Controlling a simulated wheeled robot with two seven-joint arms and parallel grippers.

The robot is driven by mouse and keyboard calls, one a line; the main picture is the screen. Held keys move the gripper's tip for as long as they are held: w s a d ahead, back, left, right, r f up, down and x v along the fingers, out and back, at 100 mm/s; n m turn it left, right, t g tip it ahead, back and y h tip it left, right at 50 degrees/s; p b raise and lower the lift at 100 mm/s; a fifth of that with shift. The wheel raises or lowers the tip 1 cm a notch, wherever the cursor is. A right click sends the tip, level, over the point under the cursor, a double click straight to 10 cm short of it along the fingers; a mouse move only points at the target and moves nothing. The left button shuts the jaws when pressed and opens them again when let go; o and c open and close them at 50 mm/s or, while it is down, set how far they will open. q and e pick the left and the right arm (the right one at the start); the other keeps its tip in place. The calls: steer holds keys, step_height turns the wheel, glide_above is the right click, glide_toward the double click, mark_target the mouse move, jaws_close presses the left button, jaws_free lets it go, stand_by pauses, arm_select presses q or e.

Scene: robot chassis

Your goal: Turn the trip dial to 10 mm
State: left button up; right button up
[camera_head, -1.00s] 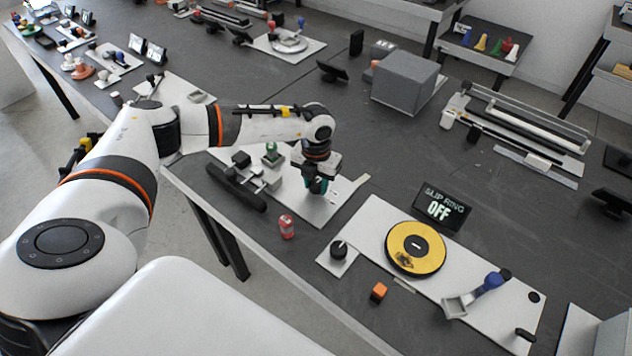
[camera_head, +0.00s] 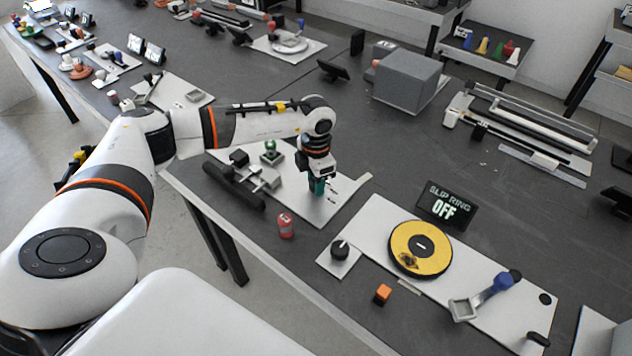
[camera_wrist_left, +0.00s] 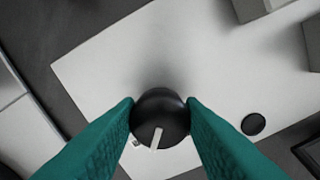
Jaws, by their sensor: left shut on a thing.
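My left gripper (camera_head: 317,192) points down over a white plate (camera_head: 318,212) in the head view, hiding the dial there. In the left wrist view its two green fingers (camera_wrist_left: 160,108) are shut on the sides of a round black dial (camera_wrist_left: 160,103). The dial's white pointer (camera_wrist_left: 156,138) aims toward the bottom of that picture, leaning slightly left. No scale or millimetre marks can be read around the dial. My right gripper does not show.
A grey clamp-like device (camera_head: 260,175) and a green-topped part (camera_head: 271,151) stand left of the gripper.

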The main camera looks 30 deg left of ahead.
arm_select(q)
steer(key=shift+m, duration=0.3)
steer(key=o, duration=1)
steer(key=shift+r, duration=0.1)
step_height(320, 180, up, 12)
steer(key=b, duration=0.1)
stand_by(0.5)
